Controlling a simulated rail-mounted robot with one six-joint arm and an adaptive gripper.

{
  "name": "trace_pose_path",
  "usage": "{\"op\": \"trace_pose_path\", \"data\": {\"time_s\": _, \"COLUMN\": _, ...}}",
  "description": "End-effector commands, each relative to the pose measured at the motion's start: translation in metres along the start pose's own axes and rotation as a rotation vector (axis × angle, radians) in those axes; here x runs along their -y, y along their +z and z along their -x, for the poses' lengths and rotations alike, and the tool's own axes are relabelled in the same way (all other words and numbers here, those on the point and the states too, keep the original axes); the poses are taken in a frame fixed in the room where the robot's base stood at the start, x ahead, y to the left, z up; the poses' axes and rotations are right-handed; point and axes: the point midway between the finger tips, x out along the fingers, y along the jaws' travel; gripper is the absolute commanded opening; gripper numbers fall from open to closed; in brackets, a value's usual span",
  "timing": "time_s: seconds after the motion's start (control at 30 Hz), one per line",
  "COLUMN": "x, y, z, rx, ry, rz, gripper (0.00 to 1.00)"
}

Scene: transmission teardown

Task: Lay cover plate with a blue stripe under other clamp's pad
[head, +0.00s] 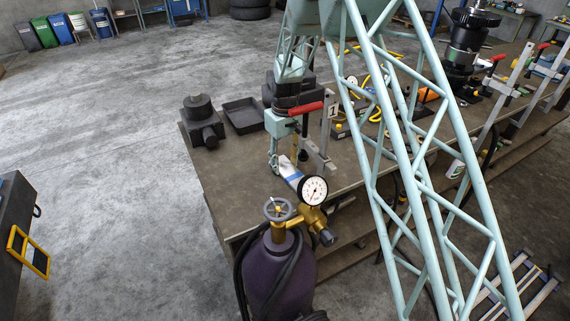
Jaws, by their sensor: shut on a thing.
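A small pale plate with a blue stripe (289,169), which looks like the cover plate, shows near the front edge of the bench. My gripper (276,166) points down at its left end and is shut on it. The gauge partly covers the view just in front of the plate. A clamp with a red handle (305,108) and a grey upright bar stands right behind the gripper, beside a tag marked 1 (332,111). Its pad is hard to make out behind my arm. Further clamps with red handles (497,58) stand at the right of the bench.
A purple gas cylinder (279,270) with a gauge (313,190) stands before the bench (222,175). A black tray (243,115) and a dark motor-like block (201,120) lie at the left. The front left bench top is bare. Yellow hoses (383,75) lie behind my arm.

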Motion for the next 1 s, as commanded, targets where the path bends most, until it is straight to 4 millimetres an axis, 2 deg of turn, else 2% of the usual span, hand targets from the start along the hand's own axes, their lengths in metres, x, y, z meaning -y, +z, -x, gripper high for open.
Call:
{"op": "trace_pose_path", "data": {"time_s": 0.13, "x": 0.000, "y": 0.000, "z": 0.000, "rx": 0.000, "ry": 0.000, "rz": 0.000, "gripper": 0.20}}
{"op": "trace_pose_path", "data": {"time_s": 0.17, "x": 0.000, "y": 0.000, "z": 0.000, "rx": 0.000, "ry": 0.000, "rz": 0.000, "gripper": 0.40}}
{"op": "trace_pose_path", "data": {"time_s": 0.33, "x": 0.000, "y": 0.000, "z": 0.000, "rx": 0.000, "ry": 0.000, "rz": 0.000, "gripper": 0.55}}
{"op": "trace_pose_path", "data": {"time_s": 0.73, "x": 0.000, "y": 0.000, "z": 0.001, "rx": 0.000, "ry": 0.000, "rz": 0.000, "gripper": 0.55}}
{"op": "trace_pose_path", "data": {"time_s": 1.0, "x": 0.000, "y": 0.000, "z": 0.017, "rx": 0.000, "ry": 0.000, "rz": 0.000, "gripper": 0.55}}
